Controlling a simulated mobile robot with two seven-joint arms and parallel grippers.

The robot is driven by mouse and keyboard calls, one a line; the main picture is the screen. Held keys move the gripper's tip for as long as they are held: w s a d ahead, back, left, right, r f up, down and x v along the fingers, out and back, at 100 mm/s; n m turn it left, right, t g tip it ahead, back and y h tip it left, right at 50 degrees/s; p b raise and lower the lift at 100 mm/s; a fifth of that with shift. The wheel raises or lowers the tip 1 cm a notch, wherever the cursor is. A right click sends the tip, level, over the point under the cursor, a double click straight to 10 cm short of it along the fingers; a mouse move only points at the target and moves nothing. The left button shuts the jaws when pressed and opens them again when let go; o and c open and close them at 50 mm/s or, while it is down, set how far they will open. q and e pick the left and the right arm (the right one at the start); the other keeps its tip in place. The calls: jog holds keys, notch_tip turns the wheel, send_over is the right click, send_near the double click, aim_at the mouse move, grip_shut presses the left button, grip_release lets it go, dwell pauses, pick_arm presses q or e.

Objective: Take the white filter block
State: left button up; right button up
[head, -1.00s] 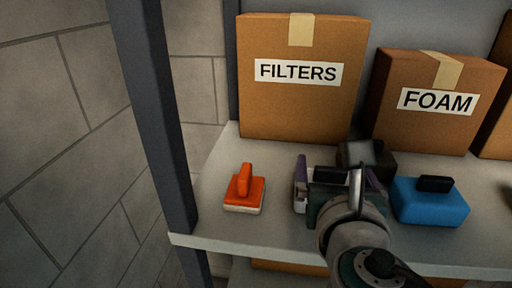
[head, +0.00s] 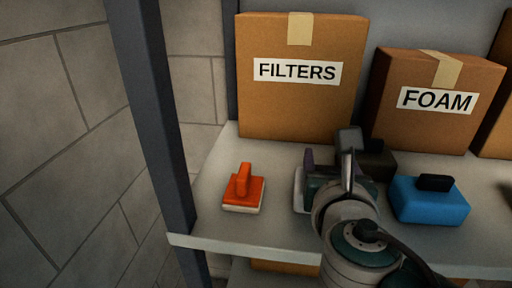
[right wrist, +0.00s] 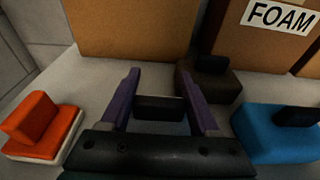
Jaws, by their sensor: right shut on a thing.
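The white filter block (head: 298,187) shows as a pale edge at the left of my right gripper (head: 332,172) in the head view. The gripper and arm hide most of it. In the right wrist view the two purple fingers of my right gripper (right wrist: 161,88) stand on either side of a dark handle (right wrist: 160,107), and the gripper is shut on it. The block's body is mostly hidden there by the gripper's dark palm. I cannot tell whether the block is clear of the shelf. My left gripper is not in view.
An orange block (head: 243,190) sits left on the shelf (head: 275,232), a blue block (head: 430,200) right. A brown block (head: 378,163) stands close behind my gripper. A FILTERS box (head: 300,110) and a FOAM box (head: 425,125) stand behind. A dark post (head: 155,120) rises at left.

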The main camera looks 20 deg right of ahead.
jog(key=c, duration=0.5)
